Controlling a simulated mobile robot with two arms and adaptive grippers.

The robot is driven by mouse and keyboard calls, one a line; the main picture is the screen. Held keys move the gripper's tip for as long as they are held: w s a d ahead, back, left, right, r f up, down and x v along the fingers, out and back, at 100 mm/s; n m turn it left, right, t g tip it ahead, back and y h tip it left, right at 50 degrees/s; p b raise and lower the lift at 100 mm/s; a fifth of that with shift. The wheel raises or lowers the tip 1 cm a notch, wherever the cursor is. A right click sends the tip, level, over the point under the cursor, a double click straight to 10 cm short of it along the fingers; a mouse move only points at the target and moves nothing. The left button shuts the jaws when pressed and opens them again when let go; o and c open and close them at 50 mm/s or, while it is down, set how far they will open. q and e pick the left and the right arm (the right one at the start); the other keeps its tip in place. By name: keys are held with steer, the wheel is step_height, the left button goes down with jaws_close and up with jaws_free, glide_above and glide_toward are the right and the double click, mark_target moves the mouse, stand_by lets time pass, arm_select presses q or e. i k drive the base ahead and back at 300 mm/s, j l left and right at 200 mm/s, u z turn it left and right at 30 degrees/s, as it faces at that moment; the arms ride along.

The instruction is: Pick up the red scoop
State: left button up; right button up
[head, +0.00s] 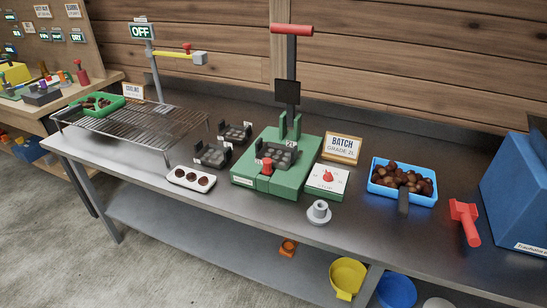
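The red scoop (468,222) lies on the metal worktable (330,228) at the right. Its wide head points away from me and its handle points toward the table's front edge. It lies between the blue crate (378,187) of chestnuts and a large blue box. Nothing touches it that I can see. Neither of my grippers is in view.
The large blue box (515,195) stands close to the right of the scoop. A dark handle (403,203) sticks out of the blue crate. A green press (277,185) with a red-topped column and a grey knob-like piece (319,211) stand farther left.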

mark_target(467, 214)
steer(key=z, duration=1.4)
